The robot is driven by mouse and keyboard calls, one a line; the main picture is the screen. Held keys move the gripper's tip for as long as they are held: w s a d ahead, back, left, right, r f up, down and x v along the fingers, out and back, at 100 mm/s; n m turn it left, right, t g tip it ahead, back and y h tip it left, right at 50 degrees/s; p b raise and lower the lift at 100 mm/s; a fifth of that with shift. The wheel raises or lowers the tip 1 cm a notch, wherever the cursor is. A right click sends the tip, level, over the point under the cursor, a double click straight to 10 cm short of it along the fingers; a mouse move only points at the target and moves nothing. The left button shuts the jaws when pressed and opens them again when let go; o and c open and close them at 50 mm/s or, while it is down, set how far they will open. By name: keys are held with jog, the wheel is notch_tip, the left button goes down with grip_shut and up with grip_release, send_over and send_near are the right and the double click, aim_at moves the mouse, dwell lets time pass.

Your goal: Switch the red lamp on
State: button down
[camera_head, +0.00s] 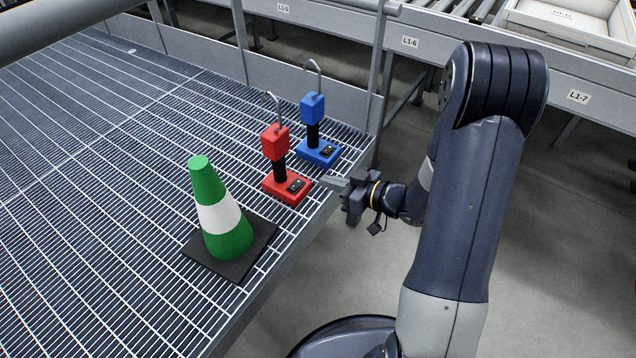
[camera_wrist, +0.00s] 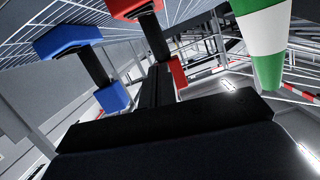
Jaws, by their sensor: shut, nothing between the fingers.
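The red lamp (camera_head: 274,142) stands upright on the grating, with a red base, black stem, red head and wire hook. A dark switch (camera_head: 296,185) sits on its base, on the side toward my gripper. I cannot tell the switch's position. My gripper (camera_head: 325,181) is shut and empty, its tips just right of the red base and apart from it as far as I can tell. In the wrist view the view is tipped over: the red base (camera_wrist: 131,8) is at the top, and my dark fingers (camera_wrist: 155,88) partly cover the red head (camera_wrist: 178,73).
A similar blue lamp (camera_head: 312,107) stands just behind the red one; it also shows in the wrist view (camera_wrist: 68,38). A green and white cone (camera_head: 218,215) on a black foot stands front left. Railing posts (camera_head: 376,60) rise behind. The grating is free at left.

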jog(key=b, duration=0.3)
send_over(300, 194)
jog(key=f, duration=0.2)
jog(key=shift+w+f, duration=0.35)
jog(key=shift+w, duration=0.05)
notch_tip(300, 194, down, 3)
jog(key=shift+s+d+r+b, duration=0.15)
jog(key=shift+r+b, duration=0.05)
jog(key=shift+b, duration=0.15)
jog(key=shift+s+f, duration=0.1)
jog(key=shift+f, duration=0.35)
jog(key=shift+s+f+b, duration=0.1)
jog(key=shift+f+b, duration=0.3)
jog(key=shift+a+r, duration=0.15)
jog(key=shift+a, duration=0.05)
